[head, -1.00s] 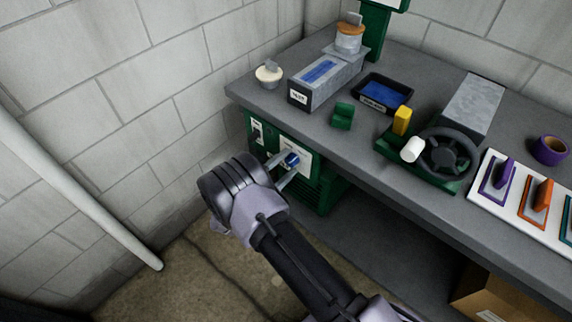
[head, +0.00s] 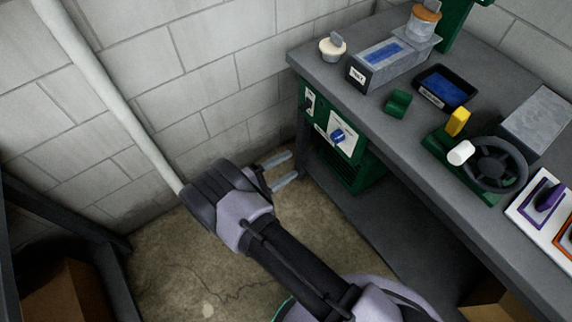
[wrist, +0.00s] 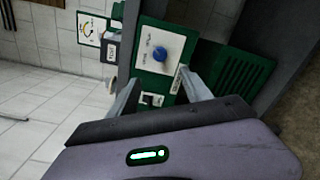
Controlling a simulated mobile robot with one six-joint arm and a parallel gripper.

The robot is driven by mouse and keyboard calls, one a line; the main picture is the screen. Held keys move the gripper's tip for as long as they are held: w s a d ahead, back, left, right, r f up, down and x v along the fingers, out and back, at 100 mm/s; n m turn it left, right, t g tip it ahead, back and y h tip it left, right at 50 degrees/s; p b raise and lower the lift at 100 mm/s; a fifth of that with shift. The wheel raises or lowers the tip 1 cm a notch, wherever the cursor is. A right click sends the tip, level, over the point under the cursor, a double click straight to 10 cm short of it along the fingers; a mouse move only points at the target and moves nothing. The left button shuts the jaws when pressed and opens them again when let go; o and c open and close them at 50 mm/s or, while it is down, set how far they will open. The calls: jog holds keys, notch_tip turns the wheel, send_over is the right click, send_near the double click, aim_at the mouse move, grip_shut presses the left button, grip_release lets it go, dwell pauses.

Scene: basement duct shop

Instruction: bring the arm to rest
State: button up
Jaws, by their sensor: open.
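My gripper (head: 281,171) is open and empty in the head view, with its two fingers pointing toward the green control box under the bench. It is apart from the box, to the left of it and over the floor. The wrist view shows both fingers (wrist: 158,98) spread, with nothing between them. The green box (head: 357,165) carries a blue knob (head: 337,136) on a white plate. The knob also shows in the wrist view (wrist: 159,54), beyond the fingers.
A grey workbench (head: 400,140) stands at the right, holding a black tray (head: 462,83), a handwheel (head: 497,163) and other items. A white pipe (head: 112,95) runs along the block wall. A dark frame (head: 112,280) stands at lower left. The concrete floor (head: 165,265) between is clear.

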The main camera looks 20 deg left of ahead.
dwell(0.3)
jog(key=w+d+r+m+g, duration=0.2)
jog(key=d+r+m+g, duration=0.75)
jog(key=d+r, duration=0.65)
jog(key=s+d+r+m+y, duration=0.3)
jog(key=s+r+m+y, duration=0.2)
jog(key=s+r, duration=0.4)
jog(key=s+d+r+m+t+y, duration=0.1)
jog(key=s+d+r+m+y, duration=0.3)
jog(key=s+r+y, duration=0.4)
jog(key=shift+s+d+r+m, duration=0.35)
jog(key=shift+s+m, duration=0.5)
jog(key=shift+s, duration=0.2)
